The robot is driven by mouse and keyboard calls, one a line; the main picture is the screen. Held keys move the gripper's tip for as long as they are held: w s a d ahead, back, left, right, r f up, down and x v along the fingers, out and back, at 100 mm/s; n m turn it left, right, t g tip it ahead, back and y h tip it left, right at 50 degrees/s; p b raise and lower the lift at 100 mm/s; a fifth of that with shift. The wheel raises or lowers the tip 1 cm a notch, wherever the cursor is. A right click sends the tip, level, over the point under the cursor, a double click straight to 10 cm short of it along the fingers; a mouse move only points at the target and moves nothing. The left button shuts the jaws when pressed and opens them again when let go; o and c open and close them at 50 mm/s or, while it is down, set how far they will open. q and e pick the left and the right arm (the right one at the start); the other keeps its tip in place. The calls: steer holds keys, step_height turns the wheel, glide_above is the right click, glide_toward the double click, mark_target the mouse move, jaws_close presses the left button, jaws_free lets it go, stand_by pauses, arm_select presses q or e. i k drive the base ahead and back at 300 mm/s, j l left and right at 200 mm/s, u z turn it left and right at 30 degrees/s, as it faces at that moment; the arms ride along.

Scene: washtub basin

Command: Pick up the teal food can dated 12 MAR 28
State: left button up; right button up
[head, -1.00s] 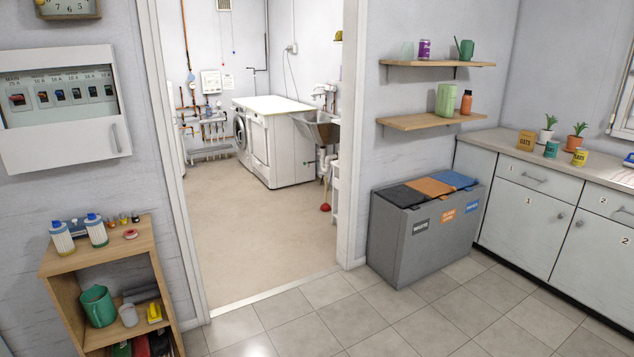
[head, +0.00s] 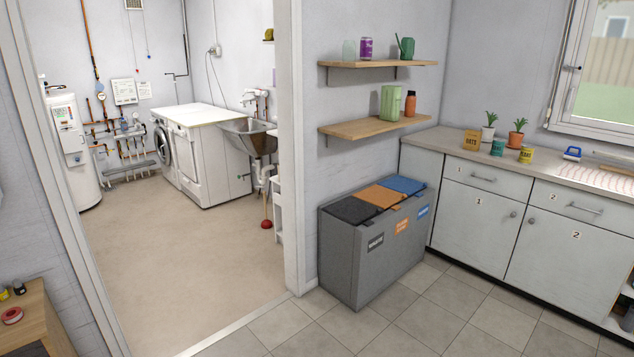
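A small teal can (head: 498,147) stands upright on the counter (head: 425,142) at the right, between a tan oats box (head: 473,140) and a yellow can (head: 526,154). It is too small and far off for any date on it to be read. Neither of my grippers shows in the head view.
A grey bin unit (head: 345,255) with black, orange and blue lids stands left of the counter cabinets. Two wooden shelves (head: 375,128) hang above it. Tiled floor (head: 400,320) in front is clear. A doorway at the left opens on a laundry room with a washing machine (head: 163,148).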

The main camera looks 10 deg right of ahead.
mark_target(498, 145)
steer(key=i+l+z, duration=0.15)
steer(key=i+z, duration=0.55)
steer(key=i+j+z, duration=0.1)
steer(key=i+z, duration=0.4)
steer(key=i, duration=0.85)
steer(key=i+j+z, duration=0.1)
steer(key=i, duration=0.85)
steer(key=i+j+z, duration=0.1)
steer(key=i+z, duration=0.15)
steer(key=i, duration=0.2)
steer(key=i+j+z, duration=0.2)
steer(key=i, duration=0.25)
steer(key=i+j+z, duration=0.25)
steer(key=i, duration=0.2)
